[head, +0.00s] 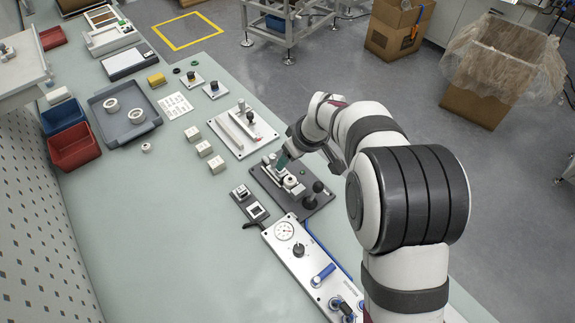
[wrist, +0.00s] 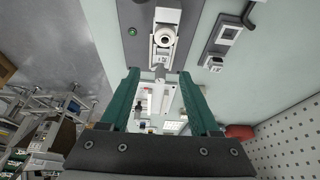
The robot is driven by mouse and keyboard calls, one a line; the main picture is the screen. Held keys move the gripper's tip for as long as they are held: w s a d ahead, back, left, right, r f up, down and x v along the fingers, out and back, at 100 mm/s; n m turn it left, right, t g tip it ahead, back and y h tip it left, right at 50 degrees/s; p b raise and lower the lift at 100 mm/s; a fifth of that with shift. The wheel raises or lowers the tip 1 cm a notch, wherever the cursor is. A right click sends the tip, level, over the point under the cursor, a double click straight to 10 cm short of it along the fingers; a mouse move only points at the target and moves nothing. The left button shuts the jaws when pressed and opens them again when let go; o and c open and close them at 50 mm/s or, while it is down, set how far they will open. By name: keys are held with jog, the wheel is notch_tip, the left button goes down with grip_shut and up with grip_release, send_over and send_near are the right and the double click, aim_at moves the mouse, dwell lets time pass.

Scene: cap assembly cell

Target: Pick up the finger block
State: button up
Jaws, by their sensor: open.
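My gripper (head: 282,163) is over the dark fixture plate (head: 262,178), close to the pale metal mechanism on it. In the wrist view its two green fingers (wrist: 159,74) are spread apart, with nothing clearly held between them. A small grey cylindrical piece (wrist: 160,73) shows between the fingertips; I cannot tell whether it touches them. Beyond it a white part with a round ring (wrist: 164,36) sits on the dark plate (wrist: 185,38). Several small beige blocks (head: 204,148) stand on the table left of the fixture. I cannot tell which piece is the finger block.
A black ball knob (head: 318,187) rises from the fixture's right side. A light plate with a rail (head: 236,146) lies behind it. A panel with a gauge (head: 284,230) is in front. A grey tray (head: 112,98) and red bin (head: 74,146) stand left. The table's near left is clear.

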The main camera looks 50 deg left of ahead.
aim_at(281, 174)
jog(key=x, duration=0.8)
jog(key=shift+s+f, duration=0.1)
jog(key=shift+s, duration=0.1)
grip_shut()
